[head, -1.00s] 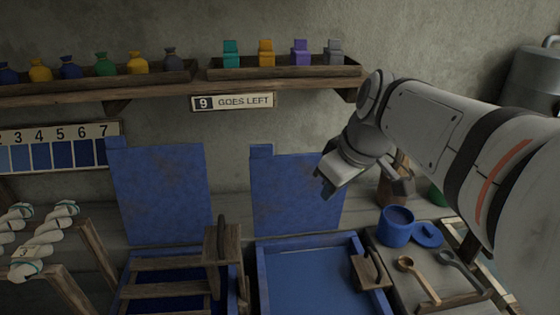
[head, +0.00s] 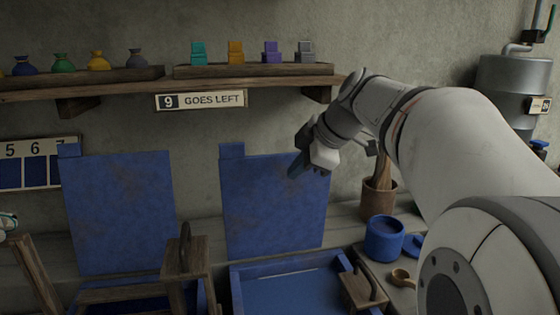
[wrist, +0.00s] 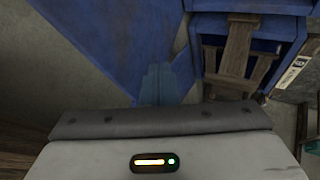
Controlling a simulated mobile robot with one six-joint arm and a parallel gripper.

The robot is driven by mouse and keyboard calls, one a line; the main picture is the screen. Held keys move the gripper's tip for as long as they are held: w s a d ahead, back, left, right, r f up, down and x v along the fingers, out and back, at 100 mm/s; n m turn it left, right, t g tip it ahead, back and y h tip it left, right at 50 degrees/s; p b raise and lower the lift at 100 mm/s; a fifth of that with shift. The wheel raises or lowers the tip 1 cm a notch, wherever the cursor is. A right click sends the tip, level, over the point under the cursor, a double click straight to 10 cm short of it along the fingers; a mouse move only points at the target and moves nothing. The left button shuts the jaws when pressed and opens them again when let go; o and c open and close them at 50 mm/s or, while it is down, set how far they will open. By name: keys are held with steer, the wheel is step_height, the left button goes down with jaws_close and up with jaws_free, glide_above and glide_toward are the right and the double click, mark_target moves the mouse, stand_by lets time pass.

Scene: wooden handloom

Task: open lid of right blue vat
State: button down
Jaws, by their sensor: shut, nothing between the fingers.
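The right blue vat (head: 240,275) stands at the bottom middle of the head view, with blue liquid inside. Its lid (head: 262,215) is a blue panel standing upright at the vat's back, so the vat is open on top. My gripper (head: 295,168) is shut and empty, in front of the lid's upper right part; I cannot tell whether it touches the lid. In the wrist view the closed fingers (wrist: 158,85) point at or past a large blue surface, which I cannot name surely.
The left blue vat's lid (head: 120,215) also stands upright, with a wooden frame (head: 185,265) over that vat. A blue pot (head: 384,240) and a wooden utensil holder (head: 378,200) stand to the right. A shelf (head: 130,88) runs above.

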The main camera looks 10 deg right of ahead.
mark_target(284, 168)
steer(key=w+f, duration=0.1)
steer(key=w+a+f, duration=0.1)
steer(key=w, duration=0.2)
steer(key=shift+w+a+f, duration=0.25)
steer(key=shift+f, duration=0.15)
steer(key=shift+w+r, duration=0.1)
steer(key=shift+w, duration=0.6)
